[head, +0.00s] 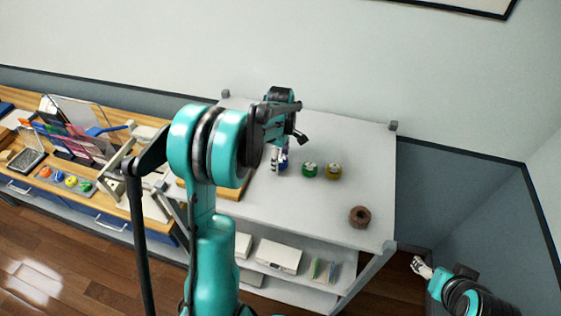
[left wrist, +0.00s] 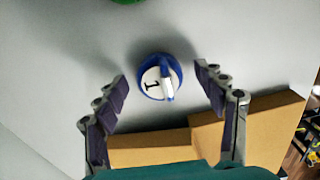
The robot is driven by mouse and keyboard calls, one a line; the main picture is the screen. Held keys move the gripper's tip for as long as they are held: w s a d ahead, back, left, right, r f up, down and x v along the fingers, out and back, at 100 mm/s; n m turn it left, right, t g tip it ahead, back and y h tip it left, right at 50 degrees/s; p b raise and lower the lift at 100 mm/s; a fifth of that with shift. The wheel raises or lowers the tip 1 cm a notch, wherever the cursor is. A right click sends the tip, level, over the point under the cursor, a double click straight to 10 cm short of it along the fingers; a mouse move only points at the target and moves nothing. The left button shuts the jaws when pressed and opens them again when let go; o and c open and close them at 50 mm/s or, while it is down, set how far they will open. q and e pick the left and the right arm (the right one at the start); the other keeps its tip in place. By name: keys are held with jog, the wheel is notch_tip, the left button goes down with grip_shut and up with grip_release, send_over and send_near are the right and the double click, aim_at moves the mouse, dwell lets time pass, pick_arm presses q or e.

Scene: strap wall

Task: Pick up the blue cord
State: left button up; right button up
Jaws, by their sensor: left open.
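The blue cord is a small round blue coil with a white top marked "1", seen in the left wrist view (left wrist: 148,84). In the head view a bit of blue (head: 284,161) shows on the white table top, mostly hidden by my left gripper. My left gripper (left wrist: 161,74) is open, with one finger on each side of the coil and a gap to it on both sides. Nothing is between its fingers but the coil's area below. My right gripper (head: 421,267) is low at the right, off the table; its opening is unclear.
A green roll (head: 310,170) and a yellow roll (head: 333,172) stand right of the cord. A brown roll (head: 360,217) is nearer the front right. A tan block (left wrist: 150,150) lies close to the cord. A wooden workbench (head: 110,205) with tools is at left.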

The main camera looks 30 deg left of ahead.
pick_arm(q)
jog(key=c, duration=1.3)
jog(key=shift+o, duration=0.2)
